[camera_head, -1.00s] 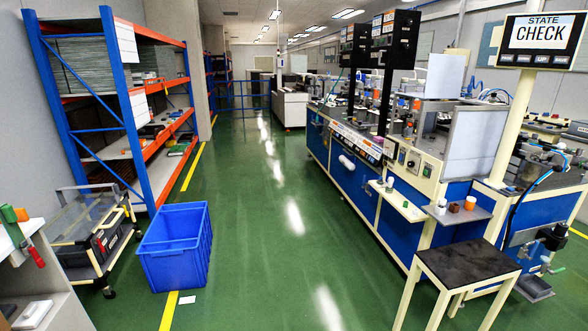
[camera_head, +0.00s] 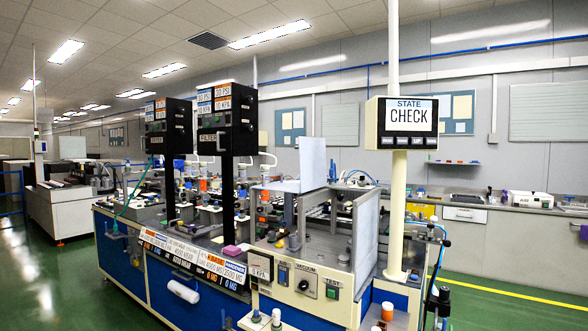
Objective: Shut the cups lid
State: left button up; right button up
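Neither gripper is in view. Small cup-like parts show at the bottom edge. A white one (camera_head: 276,315) stands on a small side shelf at the front of the workstation, with another small part (camera_head: 256,316) beside it. An orange-topped cylinder (camera_head: 387,311) stands on a grey shelf farther right.
A long blue and cream workstation (camera_head: 207,296) fills the middle, with black gauge boxes (camera_head: 227,107) on posts. A sign reading STATE CHECK (camera_head: 409,115) hangs on a cream post. Green floor (camera_head: 90,290) is clear at left. A grey counter (camera_head: 530,216) runs along the back right.

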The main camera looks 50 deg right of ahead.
aim_at(312, 167)
jog(key=i+z, duration=0.4)
jog(key=i+j+z, duration=0.2)
jog(key=z, duration=0.2)
jog(key=i+j+z, duration=0.25)
jog(key=z, duration=0.2)
jog(key=i+j+z, duration=0.25)
jog(key=j+z, duration=0.15)
jog(key=i+j+z, duration=0.15)
jog(key=j+z, duration=0.25)
jog(key=i+j+z, duration=0.15)
jog(key=j+z, duration=0.2)
jog(key=j, duration=0.25)
jog(key=j+z, duration=0.4)
jog(key=j, duration=0.25)
jog(key=j+z, duration=0.35)
jog(key=j, duration=0.3)
jog(key=i+l+z, duration=0.2)
jog(key=z, duration=0.2)
jog(key=i+l+z, duration=0.15)
jog(key=z, duration=0.2)
jog(key=i, duration=0.1)
